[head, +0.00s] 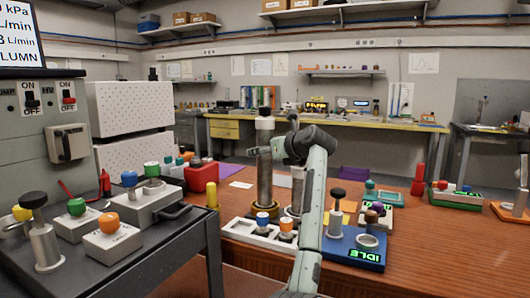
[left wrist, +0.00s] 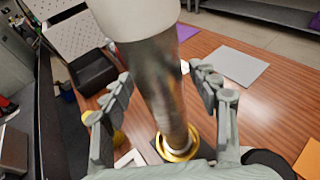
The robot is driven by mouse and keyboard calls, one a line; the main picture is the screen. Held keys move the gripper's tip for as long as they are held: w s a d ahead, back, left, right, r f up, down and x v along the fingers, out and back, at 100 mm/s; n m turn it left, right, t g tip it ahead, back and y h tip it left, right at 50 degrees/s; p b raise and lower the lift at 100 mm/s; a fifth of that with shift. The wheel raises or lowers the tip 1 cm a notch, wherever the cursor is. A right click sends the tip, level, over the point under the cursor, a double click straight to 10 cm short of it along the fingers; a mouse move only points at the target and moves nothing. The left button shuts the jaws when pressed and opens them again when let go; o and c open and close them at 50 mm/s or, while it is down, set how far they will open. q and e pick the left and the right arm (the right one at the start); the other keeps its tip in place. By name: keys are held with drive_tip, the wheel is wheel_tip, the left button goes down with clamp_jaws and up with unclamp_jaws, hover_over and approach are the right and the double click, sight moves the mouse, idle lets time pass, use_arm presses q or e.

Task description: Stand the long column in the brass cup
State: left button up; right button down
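The long column (head: 265,165) is a grey metal tube with a white collar and dark cap. It stands upright, its lower end inside the brass cup's ring (head: 258,210). In the left wrist view the column (left wrist: 160,80) runs down to the brass ring (left wrist: 178,153), which surrounds its foot. My left gripper (head: 280,148) is beside the column's upper part. In the left wrist view its fingers (left wrist: 162,85) are open on either side of the column, with visible gaps. The ring's far side is hidden in the head view. My right gripper is not in view.
A blue device (head: 350,250) reading IDLE is to the right. A red box (head: 201,175) and yellow cylinder (head: 212,194) are left. The wooden bench right of the device has free room.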

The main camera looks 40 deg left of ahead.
use_arm(q)
drive_tip(key=v, duration=1.2)
drive_tip(key=shift+b, duration=0.45)
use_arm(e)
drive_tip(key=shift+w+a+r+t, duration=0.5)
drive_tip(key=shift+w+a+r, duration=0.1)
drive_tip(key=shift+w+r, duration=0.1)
use_arm(q)
drive_tip(key=shift+s+a+r, duration=0.1)
